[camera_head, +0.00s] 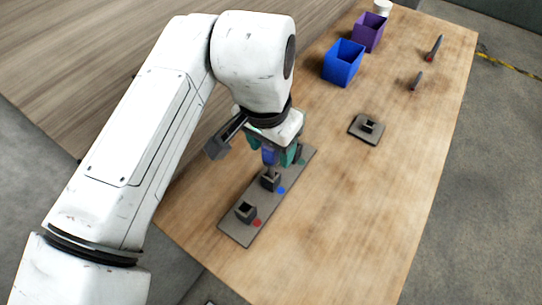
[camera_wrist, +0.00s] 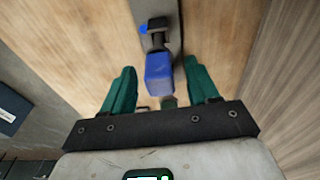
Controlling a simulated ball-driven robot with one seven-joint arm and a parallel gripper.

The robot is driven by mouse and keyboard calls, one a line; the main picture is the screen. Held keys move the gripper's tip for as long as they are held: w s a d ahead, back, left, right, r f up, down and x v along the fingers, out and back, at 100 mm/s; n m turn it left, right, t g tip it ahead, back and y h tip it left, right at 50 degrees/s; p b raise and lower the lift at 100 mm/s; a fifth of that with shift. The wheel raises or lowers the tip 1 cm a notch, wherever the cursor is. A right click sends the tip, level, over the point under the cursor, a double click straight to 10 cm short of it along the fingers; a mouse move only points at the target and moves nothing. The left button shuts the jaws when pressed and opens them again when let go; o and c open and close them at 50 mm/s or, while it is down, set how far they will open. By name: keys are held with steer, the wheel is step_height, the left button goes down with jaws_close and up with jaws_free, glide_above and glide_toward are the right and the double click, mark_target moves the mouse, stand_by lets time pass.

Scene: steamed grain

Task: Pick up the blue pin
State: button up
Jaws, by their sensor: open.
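The blue pin (camera_head: 269,157) shows just above the middle black socket (camera_head: 270,181) of a grey strip (camera_head: 240,231), near a blue dot. In the wrist view the blue pin (camera_wrist: 159,75) lies between the two green fingers, with a gap on each side. The socket and blue dot show just beyond it. My gripper (camera_head: 275,155) is open over the strip. In the wrist view my gripper (camera_wrist: 160,68) has its fingers spread to either side of the pin. The head view partly hides the pin behind a finger and the wrist.
The strip's front socket (camera_head: 245,211) has a red dot; the far one has a green dot. A small grey base (camera_head: 367,129) stands to the right. A blue bin (camera_head: 343,64), purple bin (camera_head: 369,33) and white cup (camera_head: 382,7) stand at the back. Two dark tools lie at the back right.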

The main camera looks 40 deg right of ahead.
steer(key=shift+c, duration=0.4)
jaws_close()
step_height(320, 180, up, 10)
steer(key=shift+f, duration=0.1)
step_height(320, 180, up, 7)
steer(key=p, duration=0.6)
stand_by(0.6)
steer(key=shift+f, duration=0.15)
